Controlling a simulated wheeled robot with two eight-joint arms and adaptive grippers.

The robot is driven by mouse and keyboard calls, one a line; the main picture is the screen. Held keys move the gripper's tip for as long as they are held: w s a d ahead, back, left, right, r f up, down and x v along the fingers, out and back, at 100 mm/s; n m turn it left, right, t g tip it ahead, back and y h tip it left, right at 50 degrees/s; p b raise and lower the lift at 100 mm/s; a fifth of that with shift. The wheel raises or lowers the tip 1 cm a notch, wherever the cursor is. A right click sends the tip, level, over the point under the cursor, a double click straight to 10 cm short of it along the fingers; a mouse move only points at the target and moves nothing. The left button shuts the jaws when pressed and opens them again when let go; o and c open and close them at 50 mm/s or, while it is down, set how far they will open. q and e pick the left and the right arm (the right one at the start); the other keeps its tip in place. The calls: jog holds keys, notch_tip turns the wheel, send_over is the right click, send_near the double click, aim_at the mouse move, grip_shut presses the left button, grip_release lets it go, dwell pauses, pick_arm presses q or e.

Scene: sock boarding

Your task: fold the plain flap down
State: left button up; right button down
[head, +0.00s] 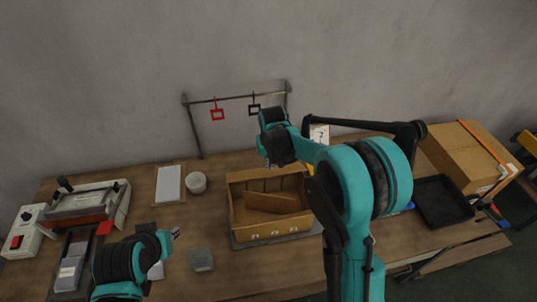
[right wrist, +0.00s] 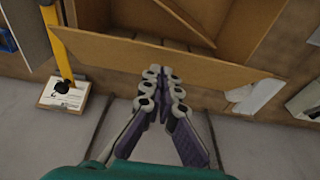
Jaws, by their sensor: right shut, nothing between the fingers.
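An open cardboard box (head: 268,233) stands on the table, and a slanted brown panel (head: 272,202) shows inside it. In the right wrist view a long brown flap (right wrist: 190,72) runs along the box's wall-side edge, with a white strip (right wrist: 258,95) near one end. My right gripper (head: 266,163) is above the box's back edge in the head view. In the right wrist view its fingers (right wrist: 160,72) are together and empty, with their tips over the flap; I cannot tell if they touch it. My left gripper (head: 176,234) is left of the box, too small to read.
A rack (head: 230,98) with a red and a black hanger stands behind the box. A white roll (head: 196,183) and a white pad (head: 170,183) lie to the left. A black tray (head: 441,201) and a closed carton (head: 465,155) are at right. A small grey block (head: 201,260) lies in front.

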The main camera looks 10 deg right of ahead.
jog(key=shift+s+f, duration=0.5)
jog(key=shift+f, duration=0.05)
jog(key=s+f+t+b, duration=0.4)
jog(key=f+b, duration=0.2)
jog(key=b, duration=0.2)
jog(key=shift+b, duration=0.3)
jog(key=shift+f, duration=0.15)
dwell(0.6)
jog(key=shift+r+p, duration=0.7)
jog(key=shift+r, duration=0.25)
